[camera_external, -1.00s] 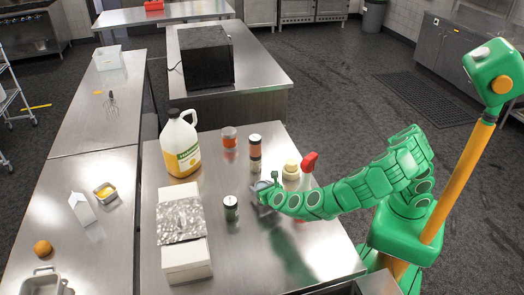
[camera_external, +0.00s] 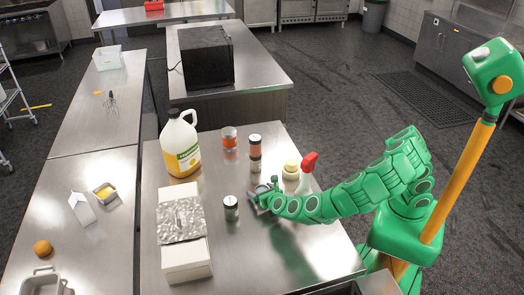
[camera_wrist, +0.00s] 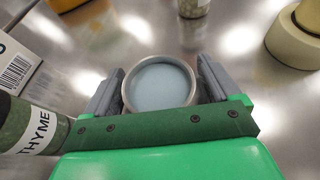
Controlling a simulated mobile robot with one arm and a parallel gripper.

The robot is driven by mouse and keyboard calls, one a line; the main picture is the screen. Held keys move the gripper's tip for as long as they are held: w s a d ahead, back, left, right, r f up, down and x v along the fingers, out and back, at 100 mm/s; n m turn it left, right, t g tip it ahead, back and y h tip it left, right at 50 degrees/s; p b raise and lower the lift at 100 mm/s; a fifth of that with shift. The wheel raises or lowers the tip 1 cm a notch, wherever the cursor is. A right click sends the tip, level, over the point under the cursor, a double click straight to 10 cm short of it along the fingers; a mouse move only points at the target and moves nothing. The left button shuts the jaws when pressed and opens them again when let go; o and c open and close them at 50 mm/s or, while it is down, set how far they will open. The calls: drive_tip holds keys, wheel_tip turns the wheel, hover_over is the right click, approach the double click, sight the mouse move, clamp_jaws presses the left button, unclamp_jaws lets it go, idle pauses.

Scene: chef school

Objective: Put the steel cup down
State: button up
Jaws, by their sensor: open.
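The steel cup (camera_wrist: 160,87) shows from above in the wrist view as a round grey rim with a pale blue-grey inside. It is upright and appears to stand on the steel table. My gripper (camera_wrist: 155,80) is open, with one grey finger on each side of the cup. I cannot tell whether either finger touches it. In the external view my gripper (camera_external: 262,192) is low over the table, and the cup is mostly hidden by it.
A thyme jar (camera_external: 231,208) stands close to my gripper's left; it also shows in the wrist view (camera_wrist: 35,130). A white box (camera_external: 186,260) lies further left. A spice jar (camera_external: 255,150), a yellow-topped container (camera_external: 291,170) and a red-topped bottle (camera_external: 309,163) stand behind. The front right table is clear.

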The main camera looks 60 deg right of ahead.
drive_tip(key=shift+r, duration=0.15)
drive_tip(key=shift+v, duration=6)
